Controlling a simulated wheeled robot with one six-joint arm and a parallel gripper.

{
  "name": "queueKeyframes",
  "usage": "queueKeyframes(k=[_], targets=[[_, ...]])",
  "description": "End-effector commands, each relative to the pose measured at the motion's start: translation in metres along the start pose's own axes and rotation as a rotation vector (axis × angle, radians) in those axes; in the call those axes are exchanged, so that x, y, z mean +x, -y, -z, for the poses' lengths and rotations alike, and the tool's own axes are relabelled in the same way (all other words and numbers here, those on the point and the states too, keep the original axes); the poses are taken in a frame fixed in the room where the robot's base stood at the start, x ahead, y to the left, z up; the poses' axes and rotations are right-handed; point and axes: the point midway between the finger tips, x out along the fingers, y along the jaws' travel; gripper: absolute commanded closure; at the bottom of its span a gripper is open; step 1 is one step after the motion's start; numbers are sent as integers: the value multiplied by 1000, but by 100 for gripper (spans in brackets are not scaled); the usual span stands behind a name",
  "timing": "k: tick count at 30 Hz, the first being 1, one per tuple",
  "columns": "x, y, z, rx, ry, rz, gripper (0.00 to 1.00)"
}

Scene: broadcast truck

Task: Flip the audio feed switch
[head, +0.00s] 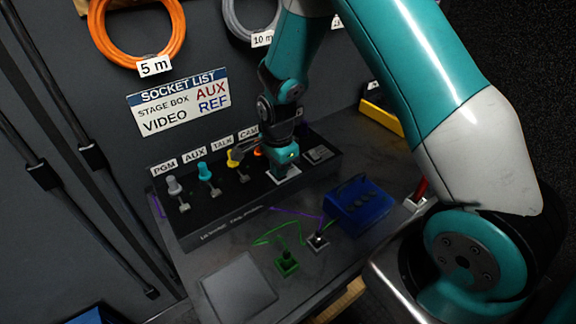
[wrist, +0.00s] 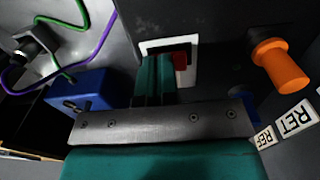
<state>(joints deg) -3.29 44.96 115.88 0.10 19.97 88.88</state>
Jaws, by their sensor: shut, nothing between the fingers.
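A switch with a red part (wrist: 180,61) sits on a white plate (wrist: 190,77) in the wrist view. I cannot read any audio feed label on it. My gripper (wrist: 156,58) is shut and empty, with its fingertips over the plate, right beside the red part. The fingers hide part of the plate, and I cannot tell whether they touch the switch. In the head view my gripper (head: 284,164) points down at the white plate (head: 283,177) on the black panel, and the red part is hidden.
Several knobbed plugs, grey (head: 173,184), teal (head: 204,172) and yellow (head: 235,157), stand on the panel left of my gripper. An orange plug (wrist: 280,65) is close by.

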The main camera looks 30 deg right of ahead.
Motion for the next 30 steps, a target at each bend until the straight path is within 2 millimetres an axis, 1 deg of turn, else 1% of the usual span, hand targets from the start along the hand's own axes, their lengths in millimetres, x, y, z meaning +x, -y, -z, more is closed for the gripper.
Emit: queueKeyframes(k=[1,14,20,30], targets=[[11,-10,1,2,0,-31,100],[14,-11,1,2,-1,-36,100],[13,-6,1,2,-1,-35,100],[11,8,1,3,-1,-23,100]])
